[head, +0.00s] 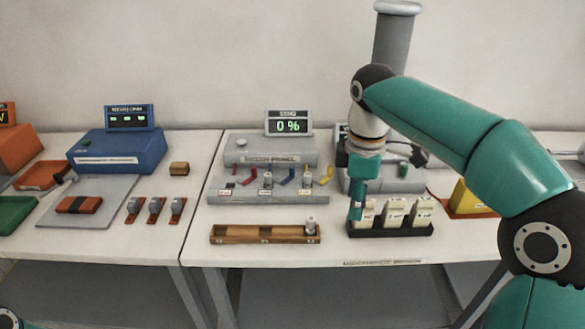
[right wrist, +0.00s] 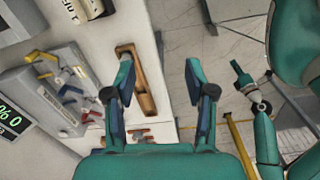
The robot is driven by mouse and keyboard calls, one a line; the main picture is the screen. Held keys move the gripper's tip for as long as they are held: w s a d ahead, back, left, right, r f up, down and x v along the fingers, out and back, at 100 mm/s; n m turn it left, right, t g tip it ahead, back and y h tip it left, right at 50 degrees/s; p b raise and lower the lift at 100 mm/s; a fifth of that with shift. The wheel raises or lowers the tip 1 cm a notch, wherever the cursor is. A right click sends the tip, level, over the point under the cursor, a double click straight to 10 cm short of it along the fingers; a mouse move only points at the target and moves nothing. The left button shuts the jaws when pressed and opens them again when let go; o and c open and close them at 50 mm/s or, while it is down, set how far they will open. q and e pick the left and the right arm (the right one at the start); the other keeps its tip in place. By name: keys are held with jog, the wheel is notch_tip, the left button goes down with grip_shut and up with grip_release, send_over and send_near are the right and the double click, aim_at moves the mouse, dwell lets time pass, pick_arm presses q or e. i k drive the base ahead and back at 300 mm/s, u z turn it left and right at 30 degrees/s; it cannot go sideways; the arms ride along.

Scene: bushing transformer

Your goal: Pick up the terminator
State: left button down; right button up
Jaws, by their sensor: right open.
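A small grey-and-white cylinder (head: 310,224), which looks like the terminator, stands upright at the right end of a wooden tray (head: 240,239) in the head view. My right gripper (head: 356,212) points down to the right of it, in front of the white boxes, apart from the cylinder. In the right wrist view my right gripper (right wrist: 160,80) is open with nothing between its fingers. The wooden tray (right wrist: 149,104) lies beyond the left-hand finger, which partly covers it.
A black holder (head: 390,232) with white boxes (head: 394,212) stands right of the tray. Behind is a grey panel (head: 235,197) with coloured levers and similar small cylinders, and a display (head: 289,125) reading 0 %. Table front is clear.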

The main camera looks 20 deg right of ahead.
aim_at(307, 176)
jog(key=i, duration=0.95)
jog(key=z, duration=0.1)
